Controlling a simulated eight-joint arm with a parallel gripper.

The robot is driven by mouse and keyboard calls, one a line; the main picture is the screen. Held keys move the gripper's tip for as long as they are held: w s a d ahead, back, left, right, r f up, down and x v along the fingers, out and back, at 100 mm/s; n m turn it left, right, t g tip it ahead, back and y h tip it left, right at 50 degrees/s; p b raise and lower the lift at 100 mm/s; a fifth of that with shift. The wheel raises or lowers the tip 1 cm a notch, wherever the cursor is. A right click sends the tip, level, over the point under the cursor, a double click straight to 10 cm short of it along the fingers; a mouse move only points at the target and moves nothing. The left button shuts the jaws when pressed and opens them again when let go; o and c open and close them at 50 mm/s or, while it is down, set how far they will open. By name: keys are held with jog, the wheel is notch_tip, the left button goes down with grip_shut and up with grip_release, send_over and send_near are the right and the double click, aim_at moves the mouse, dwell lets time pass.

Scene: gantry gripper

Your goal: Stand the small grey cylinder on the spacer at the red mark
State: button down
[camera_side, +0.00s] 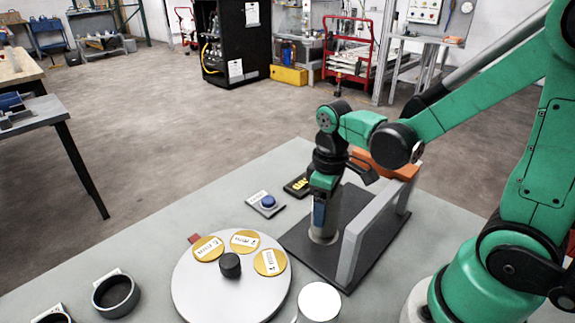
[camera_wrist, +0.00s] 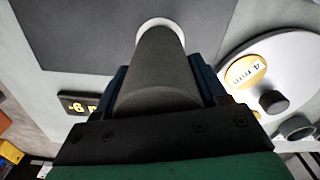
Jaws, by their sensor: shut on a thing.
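My gripper (camera_side: 321,208) points down over the dark plate (camera_side: 290,242) and is shut on the small grey cylinder (camera_wrist: 160,70). In the side view the cylinder is mostly hidden by the fingers. Its lower end meets a pale ring (camera_side: 322,237) at the plate; I cannot tell whether it rests there. The red mark (camera_side: 193,238) is at the far left edge of a pale round turntable (camera_side: 205,295). Three gold spacers (camera_side: 207,248) (camera_side: 244,241) (camera_side: 270,262) lie on the turntable. The first is nearest the red mark and bears no cylinder.
A black knob (camera_side: 230,265) rises from the turntable's middle. A grey gantry frame (camera_side: 352,240) with an orange part stands close right of my gripper. A blue button box (camera_side: 266,203) and a display with yellow digits (camera_side: 298,186) lie behind. Dark cups (camera_side: 115,291) stand front left.

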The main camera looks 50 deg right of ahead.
notch_tip(320, 180, up, 18)
jog(key=w+a+f+m, duration=0.3)
jog(key=w+f, duration=0.2)
jog(key=w, duration=0.3)
jog(key=s+d+r+n, duration=0.3)
jog(key=s+r, duration=0.2)
jog(key=s, duration=0.3)
jog(key=shift+r, duration=0.35)
jog(key=shift+f, duration=0.1)
notch_tip(320, 180, down, 19)
jog(key=shift+f, duration=0.2)
dwell(0.3)
jog(key=shift+f, duration=0.2)
jog(key=shift+c, duration=0.2)
grip_release()
